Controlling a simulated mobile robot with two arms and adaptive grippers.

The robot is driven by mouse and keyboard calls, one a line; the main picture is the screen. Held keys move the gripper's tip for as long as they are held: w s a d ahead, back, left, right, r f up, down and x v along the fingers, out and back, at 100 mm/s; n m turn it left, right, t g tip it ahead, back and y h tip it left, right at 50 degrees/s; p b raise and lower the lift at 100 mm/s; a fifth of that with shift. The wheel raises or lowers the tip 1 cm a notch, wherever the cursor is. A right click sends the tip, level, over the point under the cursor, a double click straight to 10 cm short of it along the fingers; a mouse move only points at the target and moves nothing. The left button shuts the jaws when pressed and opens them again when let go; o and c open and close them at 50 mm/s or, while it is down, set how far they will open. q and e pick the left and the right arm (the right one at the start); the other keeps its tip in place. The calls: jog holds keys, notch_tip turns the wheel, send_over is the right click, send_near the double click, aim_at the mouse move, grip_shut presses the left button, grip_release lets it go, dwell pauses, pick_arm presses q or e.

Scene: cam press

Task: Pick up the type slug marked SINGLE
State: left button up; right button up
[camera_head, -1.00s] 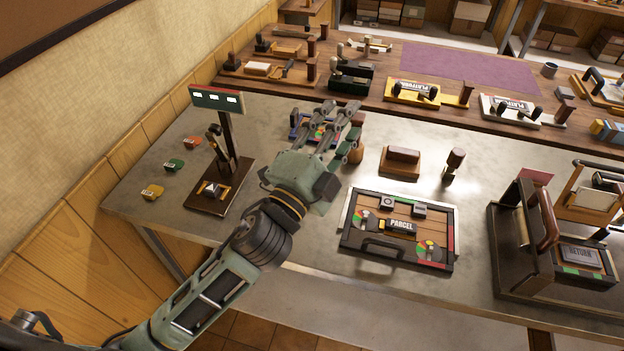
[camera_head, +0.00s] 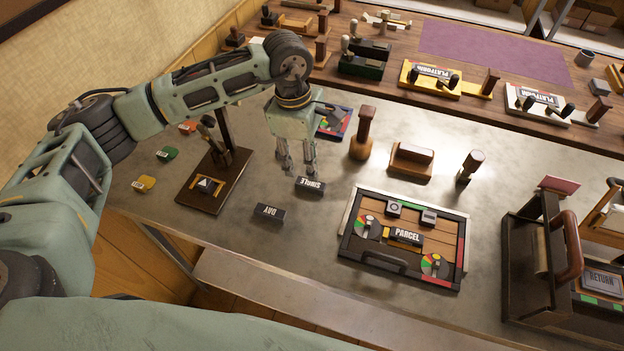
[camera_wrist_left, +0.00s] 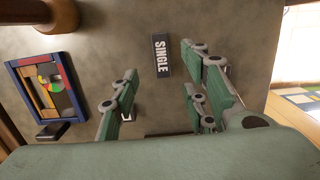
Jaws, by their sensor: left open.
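The SINGLE type slug (camera_head: 310,186) is a small black block with white letters lying on the grey metal bench. It also shows in the left wrist view (camera_wrist_left: 161,57), just beyond and between the fingers. My left gripper (camera_head: 296,168) is open and empty, pointing down close behind the slug; in the wrist view its fingers (camera_wrist_left: 160,98) are spread apart. Whether a finger touches the slug I cannot tell. A second slug marked DAY (camera_head: 268,212) lies to the left and nearer the bench edge. My right gripper is not in view.
A PARCEL tray (camera_head: 350,262) lies to the right. A dark wooden stand (camera_head: 205,203) is on the left. A blue-framed tray (camera_head: 346,123), a wooden stamp (camera_head: 362,140) and a wooden block (camera_head: 411,161) stand behind. Bare bench surrounds the two slugs.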

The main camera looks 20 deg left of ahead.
aim_at(310, 183)
pick_arm(q)
jog(key=f+p, duration=0.1)
jog(key=f, duration=0.1)
jog(key=f+p, duration=0.1)
jog(key=f, duration=0.1)
jog(key=f+p, duration=0.1)
jog(key=f, duration=0.1)
jog(key=shift+s+d+f, duration=0.15)
jog(key=shift+d+f, duration=0.05)
jog(key=shift+d, duration=0.2)
jog(key=shift+f, duration=0.35)
jog(key=shift+c, duration=0.2)
grip_shut()
jog(key=shift+r, duration=0.1)
